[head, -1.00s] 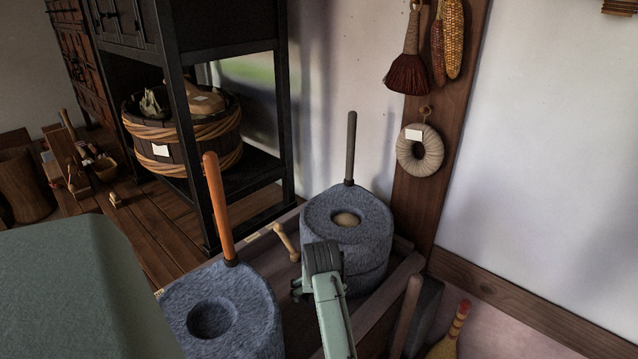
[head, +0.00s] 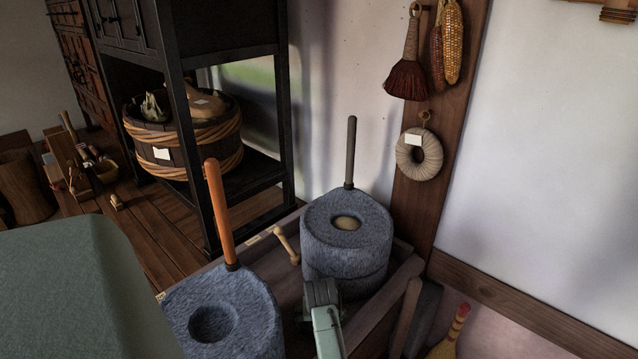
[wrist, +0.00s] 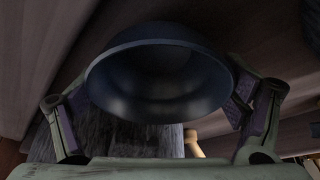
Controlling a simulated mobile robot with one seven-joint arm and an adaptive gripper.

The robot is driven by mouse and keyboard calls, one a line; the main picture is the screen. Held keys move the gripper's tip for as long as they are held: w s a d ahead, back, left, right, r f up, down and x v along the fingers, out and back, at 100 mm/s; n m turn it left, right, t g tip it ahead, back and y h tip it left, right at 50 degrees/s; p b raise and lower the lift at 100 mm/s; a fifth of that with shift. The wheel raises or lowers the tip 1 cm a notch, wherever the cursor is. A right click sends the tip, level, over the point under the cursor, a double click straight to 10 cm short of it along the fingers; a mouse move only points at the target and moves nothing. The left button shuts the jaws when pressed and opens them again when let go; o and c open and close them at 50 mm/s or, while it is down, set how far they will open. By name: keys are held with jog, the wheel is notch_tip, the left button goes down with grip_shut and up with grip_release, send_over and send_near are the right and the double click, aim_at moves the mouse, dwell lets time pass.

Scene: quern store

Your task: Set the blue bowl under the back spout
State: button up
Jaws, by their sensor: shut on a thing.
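The blue bowl (wrist: 160,75) shows in the wrist view, dark and hollow, between the two fingers of my gripper (wrist: 158,95), which is shut on it. In the head view my wrist (head: 322,293) is in front of the back quern (head: 347,245), at its lower left; it hides the bowl and fingers. The back quern is grey stone with a dark upright handle and a pale heap in its top hollow. Its spout cannot be made out. The front quern (head: 225,310) has an orange handle and an empty-looking hollow.
A small wooden piece with knobbed ends (head: 286,245) leans between the querns. Wooden rails (head: 375,310) edge the bench at the right. A black shelf (head: 195,130) with a basket tub (head: 180,150) stands behind left. A woven ring (head: 419,155) hangs on the post.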

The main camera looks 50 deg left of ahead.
jog(key=shift+f, duration=0.15)
jog(key=o, duration=1.1)
